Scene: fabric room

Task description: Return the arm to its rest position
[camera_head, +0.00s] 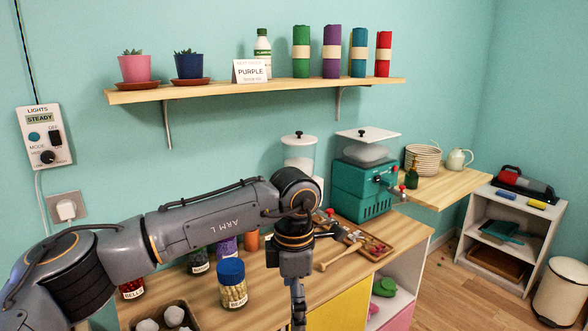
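My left arm (190,230), marked "ARM L", comes in from the left and reaches over the wooden worktop (270,290). Its wrist points down. My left gripper (298,312) hangs in front of the worktop's right part, seen edge-on and cut off by the bottom edge of the picture. I cannot tell whether it is open or shut, and no object shows in it. My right arm and gripper are not in view.
A jar with a blue lid (232,284) stands beside the arm. A tray of pale lumps (162,318) lies at the front left. A green machine (362,188) and a wooden tray with a mallet (366,240) are behind the gripper. A wall shelf (220,92) holds pots and rolls.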

